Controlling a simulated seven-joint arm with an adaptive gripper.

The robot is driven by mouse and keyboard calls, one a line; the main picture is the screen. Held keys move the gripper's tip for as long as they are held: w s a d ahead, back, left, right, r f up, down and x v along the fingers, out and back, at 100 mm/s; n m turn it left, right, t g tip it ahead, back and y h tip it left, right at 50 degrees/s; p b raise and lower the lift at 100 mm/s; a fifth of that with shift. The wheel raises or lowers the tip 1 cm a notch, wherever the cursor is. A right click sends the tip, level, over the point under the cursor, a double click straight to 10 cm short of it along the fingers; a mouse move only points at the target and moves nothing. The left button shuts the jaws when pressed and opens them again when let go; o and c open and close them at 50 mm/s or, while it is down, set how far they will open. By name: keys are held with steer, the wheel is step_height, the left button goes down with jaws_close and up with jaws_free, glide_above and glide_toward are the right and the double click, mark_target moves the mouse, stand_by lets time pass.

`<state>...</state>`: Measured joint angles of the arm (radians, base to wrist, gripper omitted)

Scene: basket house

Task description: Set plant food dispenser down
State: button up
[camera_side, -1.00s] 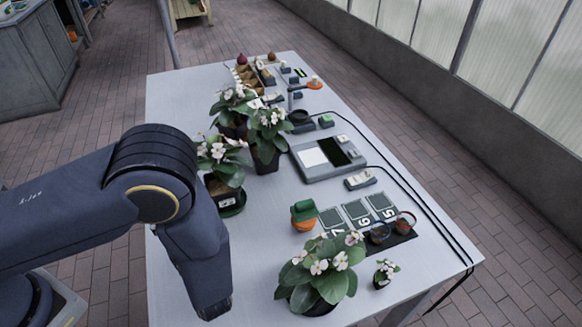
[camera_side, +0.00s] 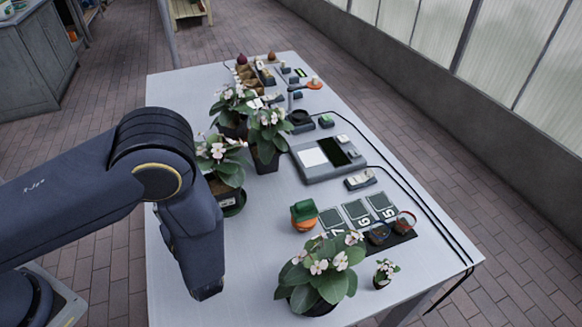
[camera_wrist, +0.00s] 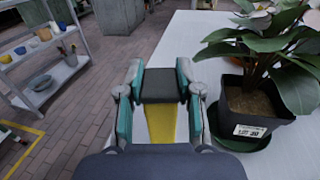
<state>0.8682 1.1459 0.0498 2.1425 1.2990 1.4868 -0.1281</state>
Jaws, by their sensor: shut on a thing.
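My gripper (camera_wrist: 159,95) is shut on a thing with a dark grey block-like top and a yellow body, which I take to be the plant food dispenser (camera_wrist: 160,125). Its dark part sits between the two fingers in the wrist view. Its lower end is hidden by my wrist. The held thing appears over or near the white table's (camera_side: 182,90) left edge; whether it touches the table cannot be told. In the side view my arm hides the gripper and the held thing.
A potted plant on a green saucer (camera_wrist: 242,142) stands close right of my gripper. A larger flowering plant (camera_side: 318,272) stands at the table's front. A green-and-orange item (camera_side: 304,216) and numbered tiles (camera_side: 357,211) lie mid-table. A shelf (camera_wrist: 50,65) stands beyond the table.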

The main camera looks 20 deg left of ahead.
jaws_close()
